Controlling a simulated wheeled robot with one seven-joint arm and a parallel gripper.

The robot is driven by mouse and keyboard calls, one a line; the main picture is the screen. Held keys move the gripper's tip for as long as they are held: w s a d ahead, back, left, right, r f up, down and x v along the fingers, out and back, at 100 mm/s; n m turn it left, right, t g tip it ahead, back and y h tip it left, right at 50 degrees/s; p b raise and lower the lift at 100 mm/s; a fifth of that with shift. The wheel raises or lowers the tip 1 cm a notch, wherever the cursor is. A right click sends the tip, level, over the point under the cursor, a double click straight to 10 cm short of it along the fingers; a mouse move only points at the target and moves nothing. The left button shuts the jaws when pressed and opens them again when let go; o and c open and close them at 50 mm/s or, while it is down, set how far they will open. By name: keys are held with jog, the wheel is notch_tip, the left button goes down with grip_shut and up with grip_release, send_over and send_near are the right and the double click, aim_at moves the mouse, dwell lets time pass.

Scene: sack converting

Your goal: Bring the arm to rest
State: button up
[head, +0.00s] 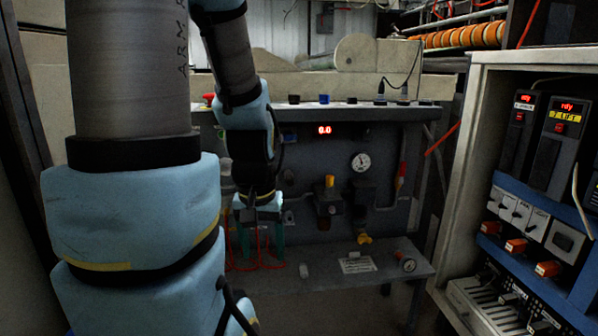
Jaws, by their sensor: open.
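My arm, grey with pale blue covers, fills the left of the head view and reaches down in front of a dark machine panel (395,135). My gripper (262,240) hangs fingers-down from it, with green fingers apart. It is in front of the lower panel, near red hoses (250,262). I see nothing held between the fingers, though the area is small and dark. Whether the fingertips touch the hoses cannot be told.
The panel carries a yellow-topped valve (330,182), a round gauge (361,161) and a red "0.0" display (324,130). A cabinet (463,175) with devices stands at right.

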notch_tip(320, 180, up, 37)
jog(key=p, duration=3.5)
jog(key=shift+w+d, duration=0.15)
jog(key=shift+w, duration=0.1)
jog(key=shift+f, duration=0.1)
